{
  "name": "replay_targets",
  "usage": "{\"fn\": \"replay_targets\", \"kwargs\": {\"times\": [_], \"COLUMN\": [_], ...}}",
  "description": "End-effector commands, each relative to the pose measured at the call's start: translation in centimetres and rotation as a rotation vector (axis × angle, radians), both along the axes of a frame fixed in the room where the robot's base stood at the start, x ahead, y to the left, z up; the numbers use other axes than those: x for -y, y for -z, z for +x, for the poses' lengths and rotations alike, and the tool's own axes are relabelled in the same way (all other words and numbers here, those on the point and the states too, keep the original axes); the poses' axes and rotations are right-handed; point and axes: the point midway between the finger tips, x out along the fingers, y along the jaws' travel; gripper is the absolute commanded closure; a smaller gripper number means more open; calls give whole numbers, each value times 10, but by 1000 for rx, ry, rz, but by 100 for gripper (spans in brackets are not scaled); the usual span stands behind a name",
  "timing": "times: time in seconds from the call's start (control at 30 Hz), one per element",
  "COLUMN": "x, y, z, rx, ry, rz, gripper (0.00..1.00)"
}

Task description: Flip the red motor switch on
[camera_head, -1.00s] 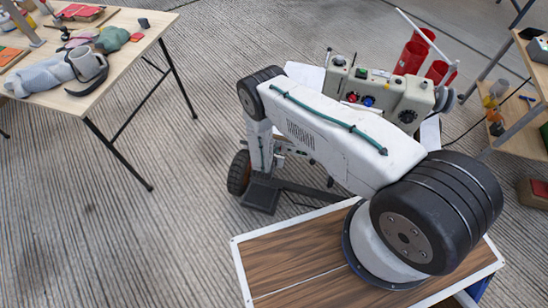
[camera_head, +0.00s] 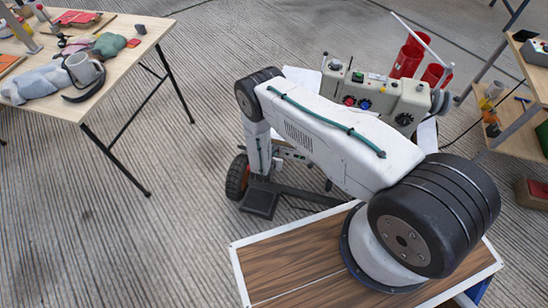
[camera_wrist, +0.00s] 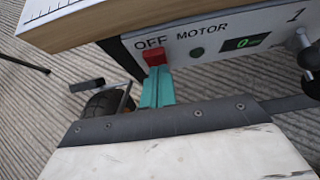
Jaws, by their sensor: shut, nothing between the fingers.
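The red motor switch (camera_wrist: 155,57) sits on a pale panel (camera_wrist: 268,26) in the wrist view, under the word OFF and beside the word MOTOR. My gripper (camera_wrist: 158,74) has teal fingers, shut together and empty. Their tips are right at the lower edge of the red switch; I cannot tell whether they touch it. In the head view my arm hides the switch and my fingertips.
A wooden tabletop edge (camera_wrist: 75,25) overhangs the panel at upper left. Black knobs (camera_wrist: 308,57) stick out at right. In the head view a control box (camera_head: 388,95) and red cylinders (camera_head: 407,60) stand beyond my arm. A cluttered table (camera_head: 130,60) is at left, with clear floor between.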

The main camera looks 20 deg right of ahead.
Motion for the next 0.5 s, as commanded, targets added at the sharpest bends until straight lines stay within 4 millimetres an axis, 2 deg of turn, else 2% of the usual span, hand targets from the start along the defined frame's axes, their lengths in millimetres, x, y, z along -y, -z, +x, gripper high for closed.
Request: {"fn": "replay_targets", "kwargs": {"times": [0.1,0.5], "x": [0,-5], "y": [-7,-8], "z": [5,1], "rx": [11,10], "ry": [2,-2], "rz": [0,0], "gripper": [100,100]}}
